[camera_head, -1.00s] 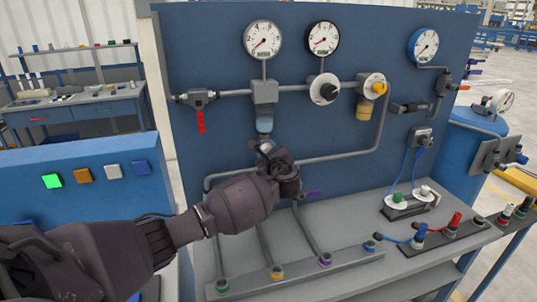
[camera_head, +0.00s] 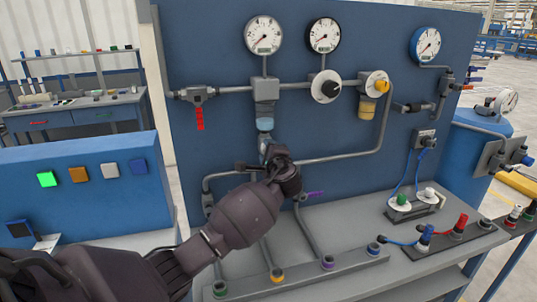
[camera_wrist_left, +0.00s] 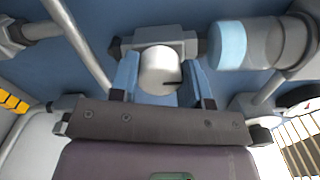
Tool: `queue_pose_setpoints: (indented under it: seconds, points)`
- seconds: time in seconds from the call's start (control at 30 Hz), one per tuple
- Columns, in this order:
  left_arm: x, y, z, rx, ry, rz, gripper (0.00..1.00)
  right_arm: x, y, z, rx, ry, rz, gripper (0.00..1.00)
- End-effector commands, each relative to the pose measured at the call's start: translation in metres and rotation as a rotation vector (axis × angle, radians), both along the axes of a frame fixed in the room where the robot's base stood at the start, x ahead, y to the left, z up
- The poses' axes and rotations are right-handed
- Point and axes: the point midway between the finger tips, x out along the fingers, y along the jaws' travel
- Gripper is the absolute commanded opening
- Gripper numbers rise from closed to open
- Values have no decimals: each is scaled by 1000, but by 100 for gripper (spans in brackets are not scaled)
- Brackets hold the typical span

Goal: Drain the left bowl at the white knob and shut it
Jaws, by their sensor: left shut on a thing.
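The left bowl (camera_head: 265,122) is pale blue and hangs under a grey filter body on the blue panel. It also shows at the upper right of the left wrist view (camera_wrist_left: 228,44). The white knob (camera_wrist_left: 158,68) is round with a dark mark on its right side. My left gripper (camera_wrist_left: 160,80) is shut on the white knob, with one blue finger pad on each side of it. In the head view my left gripper (camera_head: 272,150) is just below the bowl and hides the knob. My right gripper is not in view.
A second bowl, yellow (camera_head: 367,107), hangs to the right beside a black knob (camera_head: 325,86). Grey pipes (camera_head: 330,159) run close around my gripper. A valve with a red handle (camera_head: 200,118) is at the left. A grey bench (camera_head: 340,220) lies below.

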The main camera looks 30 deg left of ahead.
Motion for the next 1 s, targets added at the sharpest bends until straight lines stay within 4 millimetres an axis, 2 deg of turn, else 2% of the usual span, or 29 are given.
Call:
queue_pose_setpoints:
  seconds: [0.23, 0.6, 0.63, 0.77, 0.8, 1.0]
  points:
    - [0, -1, -3, -27, -26, -1, 20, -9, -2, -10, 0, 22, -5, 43]
    - [0, -1, -2, -30, -28, -1, 20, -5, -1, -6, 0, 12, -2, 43]
    - [0, -1, -2, -30, -28, -1, 46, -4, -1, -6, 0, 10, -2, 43]
    - [0, -1, -2, -28, -28, 0, 66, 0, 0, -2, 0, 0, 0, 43]
    - [0, -1, -2, -28, -29, 0, 69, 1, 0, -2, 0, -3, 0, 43]
    - [0, 0, -1, -27, -30, -1, 69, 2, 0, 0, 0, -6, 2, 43]
